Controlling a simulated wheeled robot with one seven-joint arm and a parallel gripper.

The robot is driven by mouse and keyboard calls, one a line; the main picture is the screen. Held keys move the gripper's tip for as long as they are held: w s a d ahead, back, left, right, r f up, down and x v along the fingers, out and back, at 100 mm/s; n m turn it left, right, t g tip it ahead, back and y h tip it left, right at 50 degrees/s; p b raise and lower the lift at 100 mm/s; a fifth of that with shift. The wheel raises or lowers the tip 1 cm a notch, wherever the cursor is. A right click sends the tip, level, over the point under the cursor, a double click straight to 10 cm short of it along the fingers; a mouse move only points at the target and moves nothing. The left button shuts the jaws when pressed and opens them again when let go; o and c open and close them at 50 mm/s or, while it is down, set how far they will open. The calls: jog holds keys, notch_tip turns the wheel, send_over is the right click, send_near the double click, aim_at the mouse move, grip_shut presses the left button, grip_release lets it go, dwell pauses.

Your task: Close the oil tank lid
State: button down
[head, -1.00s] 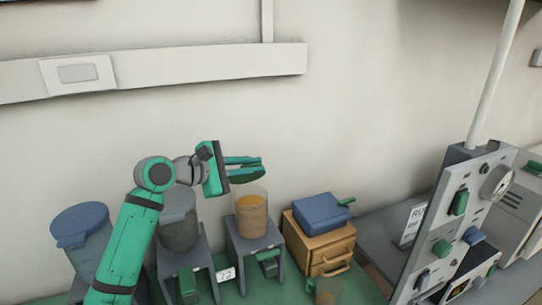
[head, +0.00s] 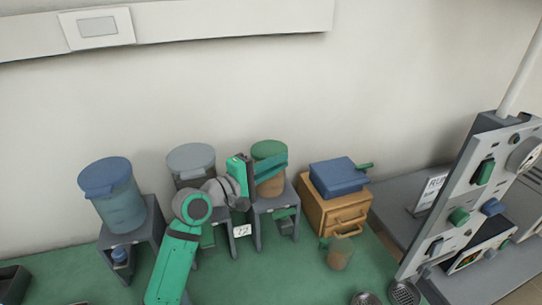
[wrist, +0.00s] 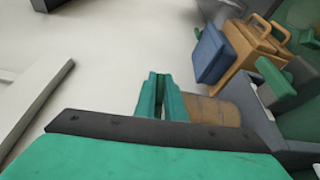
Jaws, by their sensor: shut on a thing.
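The oil tank (head: 271,187) is a clear cylinder of orange-brown oil on a grey stand. Its green lid (head: 269,149) lies over the top of the tank, looking about level. My gripper (head: 279,163) is at the tank's rim, its green fingers shut on the lid's edge. The fingers hide part of the rim, so I cannot tell whether the lid is fully seated. In the wrist view my gripper (wrist: 160,80) has its fingers close together beside the brown tank (wrist: 213,110). The lid is hard to make out there.
A blue-lidded tank (head: 118,205) and a grey-lidded tank (head: 191,160) stand to the left. A wooden drawer box (head: 325,215) with a blue box (head: 338,178) is to the right. A small beaker (head: 340,254) stands in front. The green bench is clear at front centre.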

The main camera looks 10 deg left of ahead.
jog(key=shift+a+f, duration=0.3)
jog(key=shift+f, duration=0.55)
jog(key=c, duration=1.8)
grip_release()
jog(key=shift+f, duration=0.1)
jog(key=shift+o, duration=0.2)
jog(key=shift+d, duration=0.1)
jog(key=shift+s, duration=0.1)
jog(key=v, duration=1)
jog(key=shift+s+a, duration=0.2)
jog(key=shift+s, duration=0.05)
